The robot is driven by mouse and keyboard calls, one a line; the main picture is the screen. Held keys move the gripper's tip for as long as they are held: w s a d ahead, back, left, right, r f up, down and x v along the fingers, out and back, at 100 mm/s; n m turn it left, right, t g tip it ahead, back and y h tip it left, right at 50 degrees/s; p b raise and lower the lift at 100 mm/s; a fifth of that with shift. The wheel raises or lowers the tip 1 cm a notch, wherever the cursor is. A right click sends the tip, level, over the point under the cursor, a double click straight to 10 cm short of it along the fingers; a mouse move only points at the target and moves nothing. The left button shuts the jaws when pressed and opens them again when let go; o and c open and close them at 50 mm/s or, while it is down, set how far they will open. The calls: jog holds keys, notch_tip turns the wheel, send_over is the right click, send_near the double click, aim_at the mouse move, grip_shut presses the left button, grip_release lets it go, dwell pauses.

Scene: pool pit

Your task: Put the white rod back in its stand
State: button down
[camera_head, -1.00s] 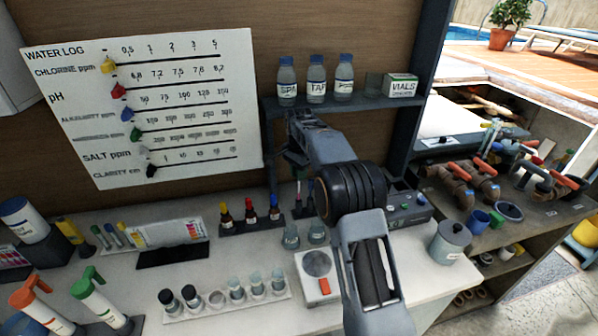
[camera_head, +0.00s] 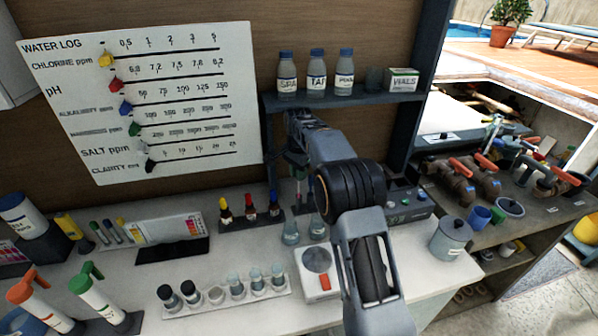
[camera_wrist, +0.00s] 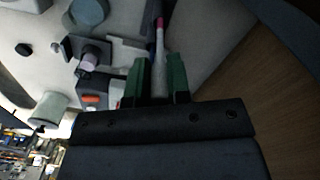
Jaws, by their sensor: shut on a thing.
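My gripper (camera_wrist: 156,82) is shut on the white rod (camera_wrist: 158,72) in the wrist view. The rod points away between the green fingers, with a pink band and a darker end beyond it. In the head view my gripper (camera_head: 297,158) is above the back of the counter, below the bottle shelf and partly hidden by my arm. A thin length with a reddish part shows below it. The dark stand (camera_head: 302,209) appears at the back of the counter, mostly hidden by my arm. I cannot tell whether the rod touches it.
Dropper bottles (camera_head: 249,207) stand left of the stand, glass beakers (camera_head: 290,232) in front. A control box (camera_head: 403,207) is to the right. A white device (camera_head: 316,285), a vial rack (camera_head: 228,297) and a grey pot (camera_head: 450,239) are nearer. The bottle shelf (camera_head: 350,99) is above.

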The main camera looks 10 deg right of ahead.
jog(key=shift+f+b, duration=0.7)
jog(key=shift+f, duration=0.95)
jog(key=shift+f+b, duration=0.35)
jog(key=shift+f, duration=0.2)
jog(key=c, duration=1)
grip_release()
notch_tip(320, 180, up, 7)
jog(key=p, duration=0.6)
